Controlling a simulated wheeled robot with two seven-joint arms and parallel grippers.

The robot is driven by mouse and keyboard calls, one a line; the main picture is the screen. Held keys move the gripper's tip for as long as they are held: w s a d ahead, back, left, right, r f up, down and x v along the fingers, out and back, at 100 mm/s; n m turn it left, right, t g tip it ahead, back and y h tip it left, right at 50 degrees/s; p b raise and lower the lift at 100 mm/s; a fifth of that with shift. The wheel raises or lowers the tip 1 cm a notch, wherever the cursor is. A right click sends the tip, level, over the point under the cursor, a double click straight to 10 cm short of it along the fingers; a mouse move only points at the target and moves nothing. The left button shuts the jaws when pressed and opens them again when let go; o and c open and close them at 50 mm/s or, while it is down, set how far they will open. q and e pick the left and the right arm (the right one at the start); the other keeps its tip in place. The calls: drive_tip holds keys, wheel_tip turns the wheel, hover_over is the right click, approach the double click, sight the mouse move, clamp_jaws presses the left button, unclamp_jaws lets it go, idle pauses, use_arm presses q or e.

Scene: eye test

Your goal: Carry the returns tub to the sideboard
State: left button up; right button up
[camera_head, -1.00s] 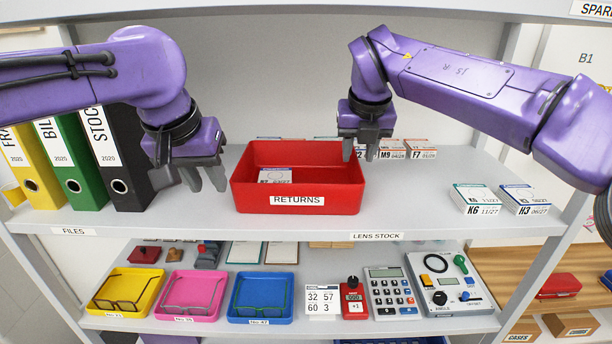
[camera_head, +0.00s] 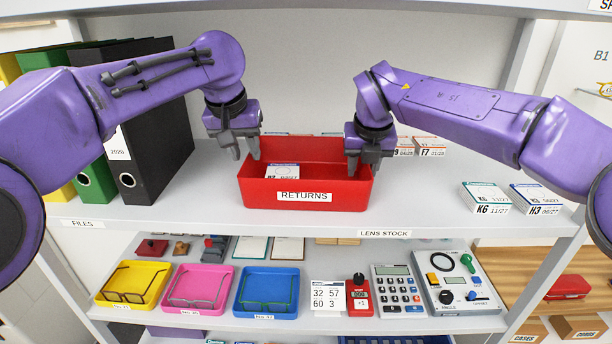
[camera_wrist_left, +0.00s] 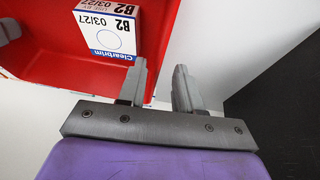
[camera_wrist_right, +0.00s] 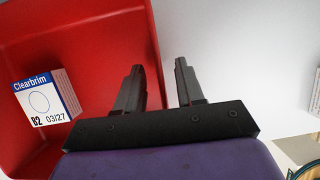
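The red returns tub (camera_head: 305,197), with a RETURNS label on its front, stands on the upper shelf. One small white-and-blue lens box (camera_head: 283,172) lies in it, marked B2 03/27 in the left wrist view (camera_wrist_left: 107,28). My left gripper (camera_head: 246,153) is open at the tub's left wall. In the left wrist view its fingers (camera_wrist_left: 158,88) are apart, one over the tub's inside and one outside. My right gripper (camera_head: 364,167) is open at the right wall, its fingers (camera_wrist_right: 159,86) likewise on either side of the rim. I cannot tell whether either touches the wall.
Binders (camera_head: 140,160) stand at the left of the shelf. Small lens boxes stand behind the tub (camera_head: 431,146) and at the right (camera_head: 485,197). The lower shelf (camera_head: 330,325) holds coloured trays (camera_head: 268,292), a calculator (camera_head: 398,289) and a device. The shelf above (camera_head: 300,8) limits headroom.

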use_arm(q)
drive_tip(key=x, duration=0.2)
drive_tip(key=shift+d+f, duration=0.2)
drive_tip(key=shift+f, duration=0.15)
use_arm(e)
drive_tip(key=shift+w+d+f, duration=0.1)
drive_tip(key=shift+f, duration=0.4)
use_arm(q)
drive_tip(key=shift+w+f, duration=0.1)
drive_tip(key=shift+f, duration=0.05)
use_arm(e)
drive_tip(key=shift+f, duration=0.1)
use_arm(q)
clamp_jaws()
use_arm(e)
clamp_jaws()
